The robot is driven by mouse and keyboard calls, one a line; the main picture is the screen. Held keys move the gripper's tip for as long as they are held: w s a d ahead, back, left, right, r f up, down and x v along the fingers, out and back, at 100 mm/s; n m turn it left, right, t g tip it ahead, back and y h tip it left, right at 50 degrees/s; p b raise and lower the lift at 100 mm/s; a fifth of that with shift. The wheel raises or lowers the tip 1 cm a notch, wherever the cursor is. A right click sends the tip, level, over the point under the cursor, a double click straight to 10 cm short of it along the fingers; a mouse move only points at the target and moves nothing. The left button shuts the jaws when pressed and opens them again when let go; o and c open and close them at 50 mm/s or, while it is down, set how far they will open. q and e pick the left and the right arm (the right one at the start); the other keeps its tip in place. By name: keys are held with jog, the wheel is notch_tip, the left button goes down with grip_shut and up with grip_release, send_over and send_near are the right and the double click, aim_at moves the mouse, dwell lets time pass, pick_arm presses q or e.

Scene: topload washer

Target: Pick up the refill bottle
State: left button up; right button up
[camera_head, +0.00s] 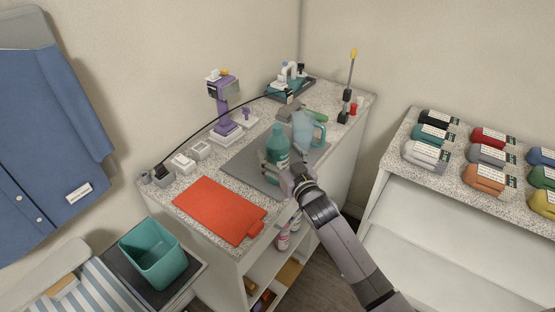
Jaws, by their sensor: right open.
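The refill bottle looks to be the teal bottle (278,143) standing upright on the grey mat (243,165) on the speckled counter. My right gripper (276,165) is at the bottle's lower part, its fingers open near the body. Whether the fingers touch the bottle cannot be told, as the wrist and fingers hide its lower right side. A light blue pitcher (303,128) with a teal handle stands just right of and behind the bottle. My left gripper is not in view.
An orange-red board (218,209) lies at the counter's front left. A purple device (222,100) stands at the back left, with a black cable beside it. A teal bin (153,255) is lower left. Several wrapped bundles (485,175) lie on the right shelf unit.

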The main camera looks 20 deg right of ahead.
jog(key=shift+w+a+f, duration=0.1)
jog(key=shift+w+a, duration=0.05)
jog(key=shift+w, duration=0.8)
jog(key=shift+s, duration=0.1)
jog(key=shift+c, duration=0.6)
jog(key=c, duration=1.3)
